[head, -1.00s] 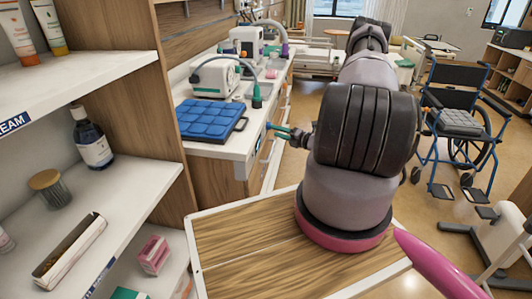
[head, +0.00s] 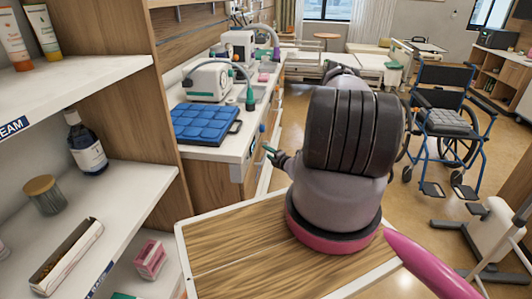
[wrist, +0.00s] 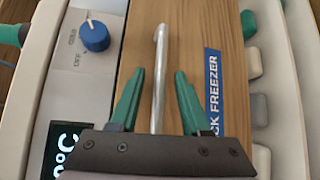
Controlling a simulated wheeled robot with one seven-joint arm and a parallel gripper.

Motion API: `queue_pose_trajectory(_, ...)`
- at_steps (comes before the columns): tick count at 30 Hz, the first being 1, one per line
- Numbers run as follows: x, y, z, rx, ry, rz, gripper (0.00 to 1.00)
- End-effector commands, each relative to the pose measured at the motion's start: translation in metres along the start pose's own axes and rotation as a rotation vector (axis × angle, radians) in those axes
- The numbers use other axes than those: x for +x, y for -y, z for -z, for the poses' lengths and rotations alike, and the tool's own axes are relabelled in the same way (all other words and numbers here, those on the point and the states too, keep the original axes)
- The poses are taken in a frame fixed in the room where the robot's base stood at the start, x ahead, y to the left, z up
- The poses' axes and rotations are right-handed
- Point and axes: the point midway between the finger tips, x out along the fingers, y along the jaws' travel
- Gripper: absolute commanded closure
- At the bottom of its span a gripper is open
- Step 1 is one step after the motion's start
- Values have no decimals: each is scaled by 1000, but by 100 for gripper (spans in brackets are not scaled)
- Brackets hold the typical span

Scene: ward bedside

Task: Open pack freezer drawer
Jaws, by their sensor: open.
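The pack freezer drawer front (wrist: 192,60) is wood-coloured in the wrist view, with a blue label (wrist: 214,92) reading "CK FREEZER" in its visible part. A pale metal bar handle (wrist: 158,75) runs along it. My gripper (wrist: 160,75) is open, its green fingers on either side of the handle; contact cannot be told. In the head view, a green fingertip of my gripper (head: 269,149) shows at the counter's drawer fronts, and my arm hides most of it. The drawer looks shut, though its far parts are hidden.
A blue knob (wrist: 94,35) and a lit display (wrist: 67,145) sit beside the drawer. A blue pack tray (head: 204,124) lies on the counter (head: 232,146). Shelves (head: 100,190) stand close on the left. A wheelchair (head: 445,120) stands right; floor between is clear.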

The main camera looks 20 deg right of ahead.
Motion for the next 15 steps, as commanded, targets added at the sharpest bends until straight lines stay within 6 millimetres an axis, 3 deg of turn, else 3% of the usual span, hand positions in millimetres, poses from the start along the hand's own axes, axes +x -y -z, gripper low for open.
queue_pose_trajectory(4, 11, 0, 0, 0, 0, 0, 53)
queue_pose_trajectory(13, 14, 0, 0, 0, 0, 0, 53)
queue_pose_trajectory(14, 14, 0, 0, 0, 0, 0, 61)
queue_pose_trajectory(15, 14, 0, 0, 0, 0, 0, 76)
